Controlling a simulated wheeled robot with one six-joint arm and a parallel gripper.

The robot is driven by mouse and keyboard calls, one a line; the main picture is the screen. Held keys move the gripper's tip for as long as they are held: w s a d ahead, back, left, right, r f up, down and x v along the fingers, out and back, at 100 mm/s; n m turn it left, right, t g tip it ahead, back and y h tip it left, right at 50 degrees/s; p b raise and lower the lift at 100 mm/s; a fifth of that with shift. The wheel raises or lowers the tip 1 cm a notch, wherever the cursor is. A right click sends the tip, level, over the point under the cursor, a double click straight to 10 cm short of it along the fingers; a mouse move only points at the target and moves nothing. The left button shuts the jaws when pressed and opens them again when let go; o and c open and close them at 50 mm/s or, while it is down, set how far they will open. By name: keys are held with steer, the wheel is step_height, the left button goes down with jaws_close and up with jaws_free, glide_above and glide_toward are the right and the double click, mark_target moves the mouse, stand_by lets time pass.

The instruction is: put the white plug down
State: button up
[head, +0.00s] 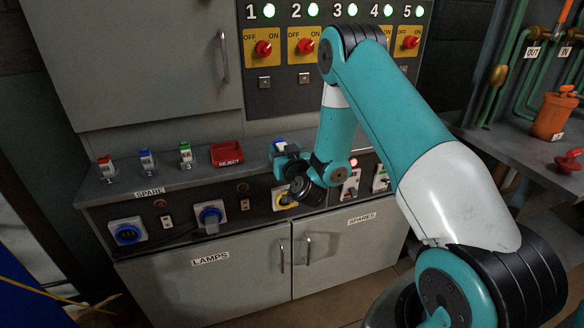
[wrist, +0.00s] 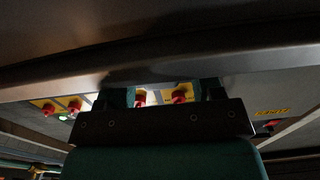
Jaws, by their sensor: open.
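A small blue and white piece (head: 279,143) shows right at the gripper in the head view. It is partly hidden, and I cannot tell whether it is the white plug or whether it touches the fingers. No plug can be made out in the wrist view.
The REJECT tray (head: 227,153) and three numbered pieces, red (head: 105,165), blue (head: 147,159) and green (head: 185,152), stand on the counter (head: 205,176). Blue sockets (head: 127,232) sit on the front below. A switch panel (head: 305,85) rises behind.

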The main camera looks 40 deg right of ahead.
steer(key=b+v, duration=0.3)
steer(key=v, duration=0.7)
steer(key=s+a+r+n+g+y, duration=0.25)
steer(key=a+g+y, duration=0.2)
steer(key=a, duration=0.45)
steer(key=s+a+r+n+g+y, duration=0.25)
steer(key=a+y, duration=0.35)
steer(key=a, duration=0.4)
steer(key=s+a+r+n+g, duration=0.1)
steer(key=s+r+g, duration=0.1)
steer(key=s, duration=0.5)
steer(key=s+a+r+n+g+h, duration=0.1)
steer(key=s+r+n+g, duration=0.1)
steer(key=s+g, duration=0.3)
steer(key=s+r+n+g, duration=0.2)
steer(key=s+g, duration=0.1)
steer(key=s, duration=0.5)
steer(key=shift+s+a+r, duration=0.25)
steer(key=shift+s+a, duration=0.1)
steer(key=shift+a, duration=0.05)
step_height(320, 180, up, 16)
steer(key=p, duration=1.5)
steer(key=shift+p, duration=0.4)
